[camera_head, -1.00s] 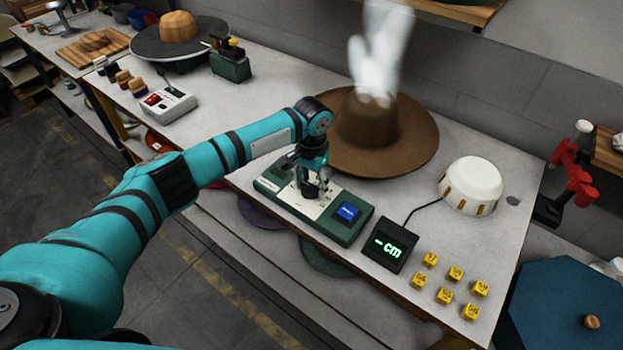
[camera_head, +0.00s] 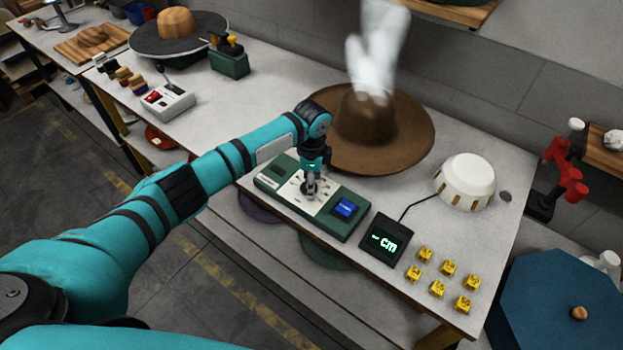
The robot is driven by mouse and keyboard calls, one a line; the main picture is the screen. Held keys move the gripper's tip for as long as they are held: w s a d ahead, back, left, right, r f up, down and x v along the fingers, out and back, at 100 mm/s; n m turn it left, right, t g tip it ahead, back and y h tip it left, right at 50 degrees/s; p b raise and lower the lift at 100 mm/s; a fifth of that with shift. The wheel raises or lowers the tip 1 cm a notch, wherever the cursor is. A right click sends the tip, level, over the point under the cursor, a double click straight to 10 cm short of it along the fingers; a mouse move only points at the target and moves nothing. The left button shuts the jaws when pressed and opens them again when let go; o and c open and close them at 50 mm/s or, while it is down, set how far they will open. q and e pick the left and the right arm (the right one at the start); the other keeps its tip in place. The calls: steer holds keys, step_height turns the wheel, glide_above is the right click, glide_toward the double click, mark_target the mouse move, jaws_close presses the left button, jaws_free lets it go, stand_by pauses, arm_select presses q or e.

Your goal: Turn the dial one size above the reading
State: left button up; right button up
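A green control box (camera_head: 353,228) with a white dial face (camera_head: 318,202) and a blue button (camera_head: 346,208) lies on the table. The dark dial knob sits under my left gripper (camera_head: 310,186) and is mostly hidden. The gripper points down at the knob with its fingers close around or against it; whether it grips cannot be told. My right gripper is not in view.
A white dome-shaped device (camera_head: 468,178) is wired to the display. Several yellow numbered cubes (camera_head: 448,268) lie near the table's front right. A grey control box with a lever (camera_head: 165,102) and a wide-brimmed dark hat (camera_head: 180,35) stand at the left.

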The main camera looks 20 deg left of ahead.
arm_select(q)
steer(key=m, duration=0.4)
steer(key=shift+s+r+m, duration=0.1)
steer(key=shift+m, duration=0.2)
steer(key=m, duration=0.3)
steer(key=shift+s+m, duration=0.1)
steer(key=shift+m, duration=0.3)
steer(key=m, duration=0.4)
steer(key=shift+s+a, duration=0.1)
steer(key=shift+a, duration=0.05)
steer(key=shift+m+b, duration=0.4)
steer(key=shift+m, duration=1.3)
steer(key=shift+a, duration=0.1)
steer(key=o, duration=1.2)
steer(key=shift+s, duration=0.1)
step_height(320, 180, up, 12)
